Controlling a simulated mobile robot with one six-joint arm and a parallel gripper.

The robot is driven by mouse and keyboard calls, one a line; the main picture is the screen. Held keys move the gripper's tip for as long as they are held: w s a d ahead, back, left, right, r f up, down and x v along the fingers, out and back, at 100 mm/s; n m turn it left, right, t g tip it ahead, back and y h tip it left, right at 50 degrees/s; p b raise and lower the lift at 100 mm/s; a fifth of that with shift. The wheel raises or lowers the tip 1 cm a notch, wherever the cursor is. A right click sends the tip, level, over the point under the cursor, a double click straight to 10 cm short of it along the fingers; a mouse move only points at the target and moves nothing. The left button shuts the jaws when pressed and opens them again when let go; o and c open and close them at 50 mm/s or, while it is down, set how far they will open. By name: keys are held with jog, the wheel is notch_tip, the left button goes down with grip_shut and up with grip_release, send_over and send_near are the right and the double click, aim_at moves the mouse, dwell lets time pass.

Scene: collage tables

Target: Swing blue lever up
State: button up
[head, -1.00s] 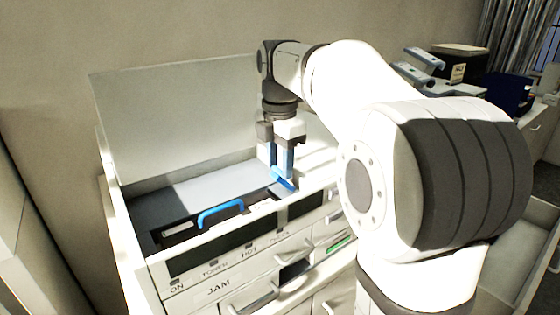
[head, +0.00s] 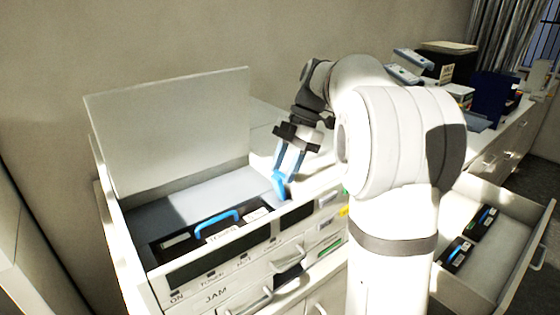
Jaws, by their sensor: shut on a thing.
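The blue lever (head: 279,184) stands at the right end of the open machine's inner bay, close to the front panel. My gripper (head: 285,175) reaches down from above, tilted, with its blue-lined fingers shut on the lever. The fingers hide part of the lever, and its exact angle is hard to tell. The machine (head: 190,258) has its large lid (head: 170,130) raised at the back. A toner cartridge with a blue handle (head: 218,220) sits in the bay to the left of the lever.
The machine's front wall runs just before the lever. At right, an open drawer (head: 515,255) holds dark cartridges (head: 460,252). A dark blue bin (head: 493,92) and a black box (head: 450,66) stand on the far counter.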

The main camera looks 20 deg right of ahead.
jog(key=shift+w+d+f+g+y+p, duration=0.1)
jog(key=shift+w+d+g+y+p, duration=0.25)
jog(key=shift+d+y, duration=0.5)
jog(key=shift+a+y, duration=0.15)
jog(key=shift+y, duration=0.1)
jog(key=o, duration=1)
jog(key=shift+f, duration=0.1)
jog(key=shift+b+v, duration=0.5)
jog(key=shift+v, duration=3.45)
